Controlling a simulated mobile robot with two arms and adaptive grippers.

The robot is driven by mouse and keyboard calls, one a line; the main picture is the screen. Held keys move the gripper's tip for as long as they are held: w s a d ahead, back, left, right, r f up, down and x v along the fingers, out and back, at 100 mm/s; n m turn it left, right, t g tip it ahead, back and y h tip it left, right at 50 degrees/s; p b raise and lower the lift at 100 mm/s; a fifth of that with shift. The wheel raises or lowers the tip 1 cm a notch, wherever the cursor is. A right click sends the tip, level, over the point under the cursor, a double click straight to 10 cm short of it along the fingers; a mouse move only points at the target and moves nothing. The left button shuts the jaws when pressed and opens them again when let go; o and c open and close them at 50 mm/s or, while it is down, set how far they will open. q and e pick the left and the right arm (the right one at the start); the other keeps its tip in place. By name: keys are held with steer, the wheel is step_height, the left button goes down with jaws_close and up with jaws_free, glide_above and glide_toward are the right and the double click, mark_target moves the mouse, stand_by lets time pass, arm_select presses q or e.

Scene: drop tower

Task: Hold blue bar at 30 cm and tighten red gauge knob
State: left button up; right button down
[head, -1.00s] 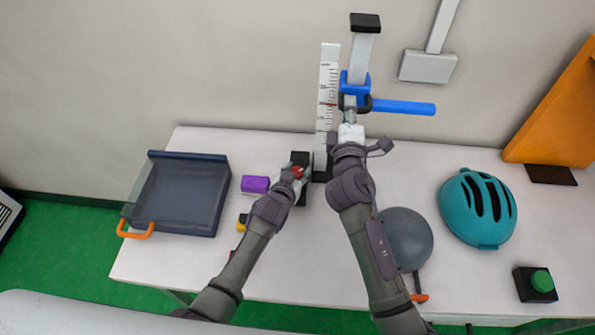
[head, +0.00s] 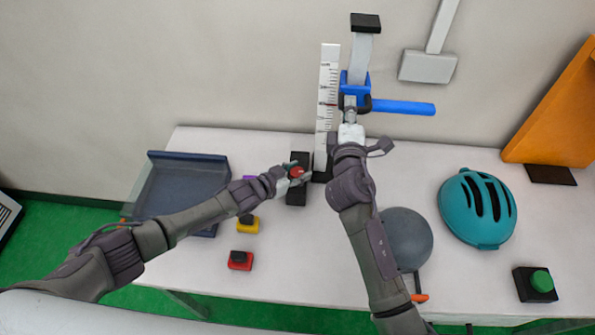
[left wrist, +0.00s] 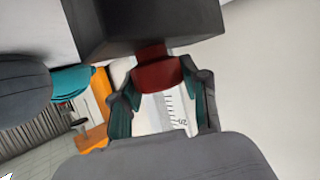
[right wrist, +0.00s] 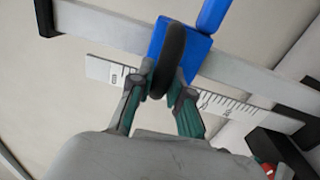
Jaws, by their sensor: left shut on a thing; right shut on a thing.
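The blue bar (head: 403,107) sticks out to the right from a blue carriage (head: 355,88) on the upright grey rail. My right gripper (head: 351,112) is shut on the black grip of the carriage (right wrist: 170,60), high on the rail beside the white ruler (head: 327,100). The red gauge knob (head: 297,172) is on the black block left of the ruler's foot. My left gripper (head: 286,180) is shut on the knob, which shows between its fingers in the left wrist view (left wrist: 158,74). The exact ruler reading at the carriage is too small to tell.
A dark tray (head: 170,185) with an orange handle lies at the left.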

arm_select(q)
steer(key=shift+s+d+r+m+g+h, duration=0.15)
steer(key=shift+d+m+g+h, duration=0.3)
steer(key=shift+m+g+h, duration=0.5)
arm_select(e)
steer(key=shift+a+r, duration=0.2)
steer(key=shift+a, duration=0.1)
arm_select(q)
steer(key=shift+a+m, duration=0.1)
steer(key=shift+m, duration=0.25)
arm_select(e)
steer(key=shift+d, duration=0.1)
arm_select(q)
steer(key=o, duration=1.2)
steer(key=shift+a, duration=0.1)
steer(key=shift+c, duration=0.2)
steer(key=shift+a, duration=0.1)
steer(key=shift+s+a, duration=0.2)
steer(key=shift+a, duration=0.25)
steer(key=v, duration=1.1)
steer(key=shift+r, duration=0.15)
steer(key=shift+d, duration=0.15)
